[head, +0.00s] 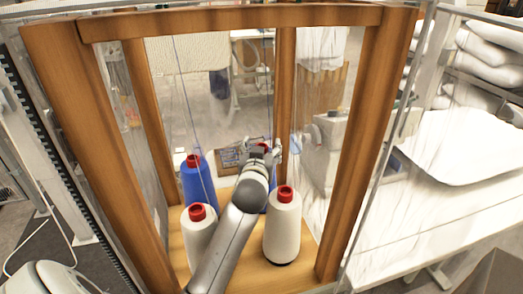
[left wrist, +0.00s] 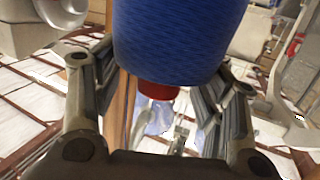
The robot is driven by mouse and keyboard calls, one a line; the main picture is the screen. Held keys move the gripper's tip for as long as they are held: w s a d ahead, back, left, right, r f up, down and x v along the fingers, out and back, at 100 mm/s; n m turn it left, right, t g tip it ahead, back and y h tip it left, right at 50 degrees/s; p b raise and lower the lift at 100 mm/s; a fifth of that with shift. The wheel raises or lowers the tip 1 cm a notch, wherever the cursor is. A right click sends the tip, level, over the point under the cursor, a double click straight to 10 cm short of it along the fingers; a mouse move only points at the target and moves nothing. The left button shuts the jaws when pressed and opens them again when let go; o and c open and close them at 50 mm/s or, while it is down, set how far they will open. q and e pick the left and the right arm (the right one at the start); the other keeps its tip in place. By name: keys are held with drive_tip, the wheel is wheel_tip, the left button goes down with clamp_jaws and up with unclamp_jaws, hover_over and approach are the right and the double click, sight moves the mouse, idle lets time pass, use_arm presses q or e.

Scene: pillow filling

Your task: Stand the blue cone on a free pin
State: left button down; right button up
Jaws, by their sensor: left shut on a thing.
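My left gripper (head: 264,152) reaches in over the wooden base, at its back right. It is shut on a blue cone (left wrist: 180,40) with a red tip, which fills the top of the left wrist view between the fingers. In the head view my arm hides most of this cone; a strip of blue (head: 271,196) shows beside it. I cannot tell whether it touches the base. Another blue cone (head: 198,182) stands at the back left. White cones stand at the front left (head: 198,238) and right (head: 283,230). I see no bare pin. My right gripper is out of view.
A wooden frame with posts (head: 352,150) and a top beam (head: 230,20) surrounds the cones. Thin threads hang inside it. A white table (head: 440,215) with a pale cushion lies to the right, beside a rack of white pillows (head: 490,50).

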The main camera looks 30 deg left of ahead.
use_arm(q)
drive_tip(key=c, duration=0.7)
unclamp_jaws()
drive_tip(key=o, duration=0.4)
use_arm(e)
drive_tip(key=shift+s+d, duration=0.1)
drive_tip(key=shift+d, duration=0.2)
use_arm(q)
drive_tip(key=shift+r, duration=0.1)
drive_tip(key=p+v, duration=0.2)
drive_tip(key=v, duration=0.5)
drive_tip(key=shift+s+d, duration=0.15)
drive_tip(key=shift+s, duration=0.1)
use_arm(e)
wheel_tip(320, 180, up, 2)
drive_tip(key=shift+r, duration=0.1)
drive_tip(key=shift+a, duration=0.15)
